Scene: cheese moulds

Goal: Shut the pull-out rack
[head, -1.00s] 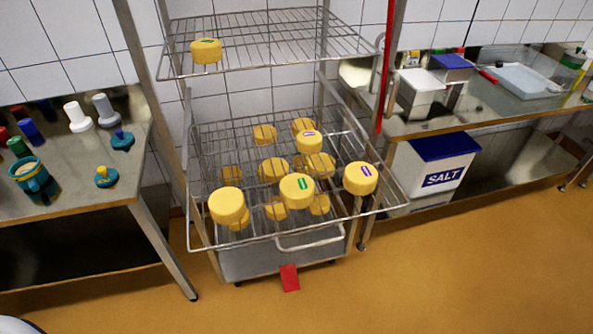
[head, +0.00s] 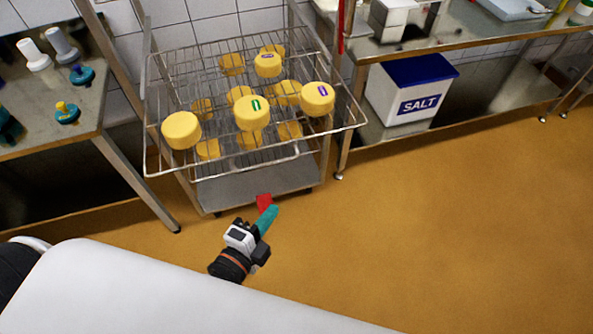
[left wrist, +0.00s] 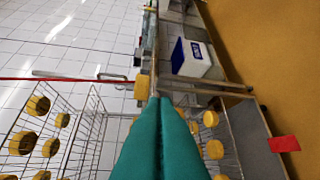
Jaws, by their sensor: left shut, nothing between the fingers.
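The pull-out rack (head: 340,131) is a wire shelf in the steel trolley, and it sticks out towards me past the trolley's posts. Several yellow cheese rounds stand on it, such as one with a green mark (head: 251,112) and one with a purple mark (head: 317,98). A wire handle (head: 245,171) hangs at its front. My left gripper (head: 268,213), with teal fingers, is shut and empty. It is in front of the rack and apart from it. The fingers also fill the lower middle of the left wrist view (left wrist: 160,125). My right gripper is not in view.
A red tag (head: 264,202) shows at the trolley's base, partly behind the fingers. A steel table (head: 75,128) with pegs stands left. A steel bench with a salt bin (head: 412,88) under it stands right. The orange floor (head: 450,210) in front is clear.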

